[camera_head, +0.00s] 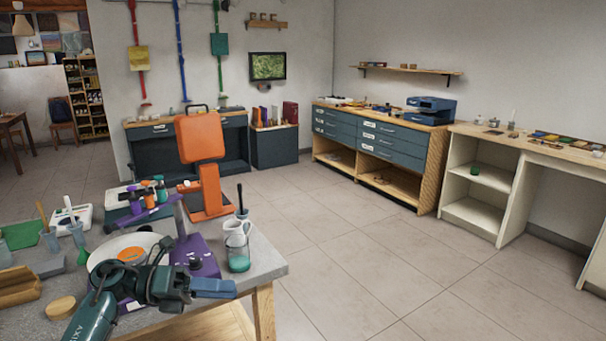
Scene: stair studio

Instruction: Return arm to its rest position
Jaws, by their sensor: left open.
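My left arm comes in from the lower left, over the front of the grey worktable (262,262). My left gripper (222,288) is at its end, with blue-grey fingers pointing right near the table's front right corner. It is open, and I see nothing between its fingers. A white plate (103,250) with an orange piece on it lies behind the arm, partly hidden by it. A purple stand (197,258) is just behind the gripper. My right gripper does not show.
A clear cup with green contents (238,252) and a white pitcher (237,228) stand close behind the gripper. An orange chair-like object (203,165) rises beyond the table. A wooden disc (60,307) lies left of the arm. The tiled floor (370,270) to the right is clear.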

